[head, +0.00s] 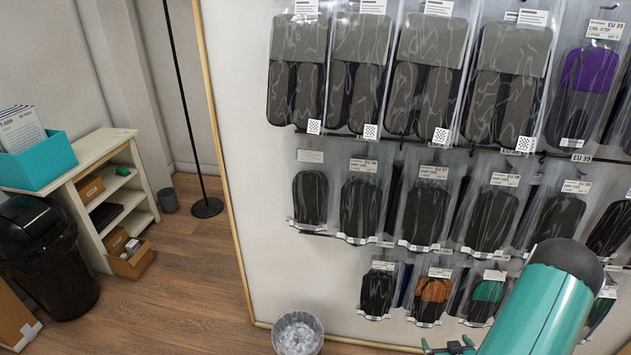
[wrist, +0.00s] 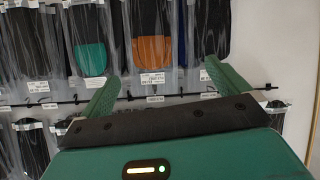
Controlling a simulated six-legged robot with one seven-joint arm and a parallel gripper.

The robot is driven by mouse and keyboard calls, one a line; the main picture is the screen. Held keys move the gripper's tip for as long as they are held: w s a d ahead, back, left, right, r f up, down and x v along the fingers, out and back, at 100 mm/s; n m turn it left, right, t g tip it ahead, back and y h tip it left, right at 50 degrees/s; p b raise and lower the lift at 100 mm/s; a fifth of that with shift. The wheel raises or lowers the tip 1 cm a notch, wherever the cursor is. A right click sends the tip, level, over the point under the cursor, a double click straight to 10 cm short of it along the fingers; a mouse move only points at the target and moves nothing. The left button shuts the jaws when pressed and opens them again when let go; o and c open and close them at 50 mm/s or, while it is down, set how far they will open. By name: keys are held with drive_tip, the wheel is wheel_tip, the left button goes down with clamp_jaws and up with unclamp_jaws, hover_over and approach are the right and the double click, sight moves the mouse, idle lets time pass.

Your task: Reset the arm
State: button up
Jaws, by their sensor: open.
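My gripper (wrist: 162,72) is open, with its two green fingers spread wide and nothing between them. In the head view its fingertips (head: 447,345) just show at the bottom edge, beside my teal arm. It is in front of the lower rows of the wall display of insole packs. In the wrist view, a pack with an orange insole (wrist: 151,50) hangs beyond the gap between the fingers, and a pack with a green insole (wrist: 90,58) hangs near the left finger. I cannot tell the exact distance to the packs.
The white display panel (head: 255,200) holds several rows of clear-bagged insoles on hooks. A bin with a clear liner (head: 298,335) stands at its foot. At left are a white shelf (head: 92,150), a teal box (head: 38,160) and a black bin (head: 45,250). The wooden floor (head: 190,290) between is clear.

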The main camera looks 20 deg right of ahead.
drive_tip(key=w+a+r+n+g, duration=0.1)
drive_tip(key=w+a+r, duration=0.25)
drive_tip(key=r, duration=0.45)
drive_tip(key=w+a+r+g, duration=0.1)
drive_tip(key=w+a+r, duration=0.1)
drive_tip(key=w+r, duration=0.4)
drive_tip(key=w+a+r+n+g, duration=0.1)
drive_tip(key=w+a+r, duration=0.15)
drive_tip(key=r, duration=0.65)
drive_tip(key=s+a+r+y, duration=0.1)
drive_tip(key=s+a+r, duration=0.1)
drive_tip(key=a+r, duration=0.7)
drive_tip(key=s+a+r+y, duration=0.2)
drive_tip(key=a+r, duration=0.5)
drive_tip(key=a, duration=0.3)
drive_tip(key=s+a+r+n+g+y, duration=0.1)
drive_tip(key=s+a+r, duration=0.4)
drive_tip(key=s+a, duration=0.6)
drive_tip(key=shift+s+r+g+y, duration=0.15)
drive_tip(key=shift+s+g+y, duration=0.1)
drive_tip(key=shift+g+y, duration=0.3)
